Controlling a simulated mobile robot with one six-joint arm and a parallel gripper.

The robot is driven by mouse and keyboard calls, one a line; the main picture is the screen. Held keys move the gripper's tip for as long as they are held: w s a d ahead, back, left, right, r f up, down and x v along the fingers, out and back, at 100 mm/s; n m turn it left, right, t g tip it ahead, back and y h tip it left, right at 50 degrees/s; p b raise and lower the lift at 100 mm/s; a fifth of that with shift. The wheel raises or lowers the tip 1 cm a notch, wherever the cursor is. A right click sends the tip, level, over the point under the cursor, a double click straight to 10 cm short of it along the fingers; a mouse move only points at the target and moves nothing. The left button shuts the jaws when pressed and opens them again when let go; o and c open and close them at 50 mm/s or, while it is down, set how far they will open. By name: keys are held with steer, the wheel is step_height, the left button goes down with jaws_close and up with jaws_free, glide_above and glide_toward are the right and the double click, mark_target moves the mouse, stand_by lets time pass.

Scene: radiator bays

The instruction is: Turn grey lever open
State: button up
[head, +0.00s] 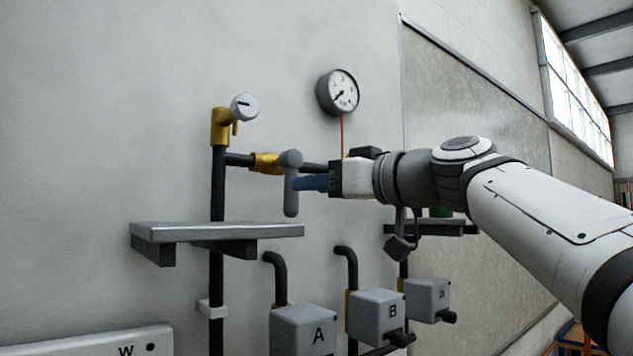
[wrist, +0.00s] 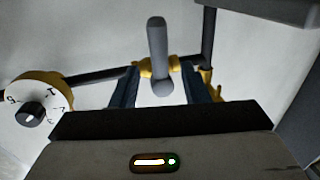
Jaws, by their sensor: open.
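The grey lever (head: 291,190) hangs straight down from its round hub, in front of a brass valve body (head: 266,163) on a horizontal dark pipe. It lies crosswise to that pipe. In the wrist view the lever (wrist: 157,50) stands upright in the picture, between the two blue fingers, with clear space on both sides. My gripper (head: 300,183) reaches in from the right with its blue fingertips right by the lever. The gripper also shows in the wrist view (wrist: 160,88), open, with its fingers apart.
A round gauge (head: 340,92) hangs above. A grey shelf (head: 215,231) sits below, then grey boxes A (head: 303,330) and B (head: 376,316).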

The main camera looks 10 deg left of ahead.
steer(key=p+x, duration=0.2)
steer(key=x, duration=0.4)
steer(key=shift+w+a, duration=0.15)
steer(key=shift+a, duration=0.1)
jaws_close()
